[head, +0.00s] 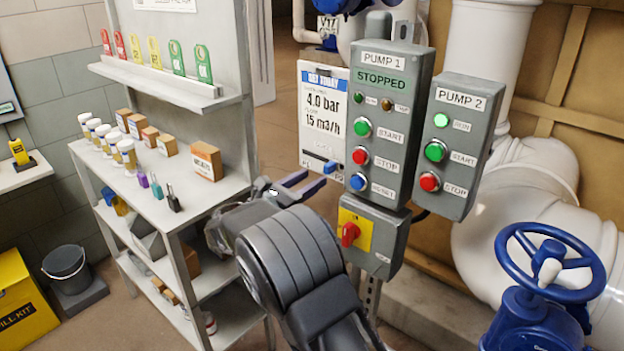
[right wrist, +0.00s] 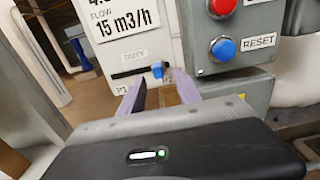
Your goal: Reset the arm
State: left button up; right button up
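My right gripper (head: 313,180) reaches up from the bottom centre toward the white board (head: 325,110), at the left edge of the PUMP 1 box (head: 388,120). Its two purple-grey fingers are apart and also show in the right wrist view (right wrist: 158,84). Nothing sits clamped between them. A small blue slider knob (right wrist: 157,70) on the DUTY slot, at its right end near P2, shows just beyond the fingertips, and in the head view (head: 330,167). I cannot tell whether the fingers touch it. My left gripper is not in view.
The PUMP 2 box (head: 459,140) and a blue valve wheel (head: 550,260) are at right. A shelf unit (head: 190,213) with bottles and boxes stands at left. A red switch (head: 350,234) sits below PUMP 1, which reads STOPPED. A bucket (head: 66,263) stands at lower left.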

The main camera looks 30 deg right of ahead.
dwell(0.4)
jog(key=a+f+m+y, duration=0.1)
jog(key=a+f+y, duration=0.25)
jog(key=f, duration=0.55)
jog(key=a+f+m+y, duration=0.2)
jog(key=a+f+y, duration=0.15)
jog(key=f, duration=0.45)
jog(key=s+a+f+m+g+y, duration=0.1)
jog(key=s+a+f+m+y, duration=0.2)
jog(key=a+f, duration=0.4)
jog(key=s+a+f+m+g+y, duration=0.1)
jog(key=s+a+f+y, duration=0.3)
jog(key=f, duration=0.5)
jog(key=s+a+f+m+g+y, duration=0.1)
jog(key=s+a+f+m+y, duration=0.3)
jog(key=s+a, duration=0.3)
jog(key=s+a+f+m+y, duration=0.1)
jog(key=s+a+f+m, duration=0.3)
jog(key=s+a+f, duration=0.25)
jog(key=s+a+f+m+g+y, duration=0.1)
jog(key=s+a+m+y, duration=0.1)
jog(key=s+m, duration=0.6)
jog(key=s+a, duration=0.1)
jog(key=s, duration=0.5)
jog(key=shift+f+g, duration=0.15)
jog(key=shift+g, duration=0.15)
jog(key=shift+a, duration=0.1)
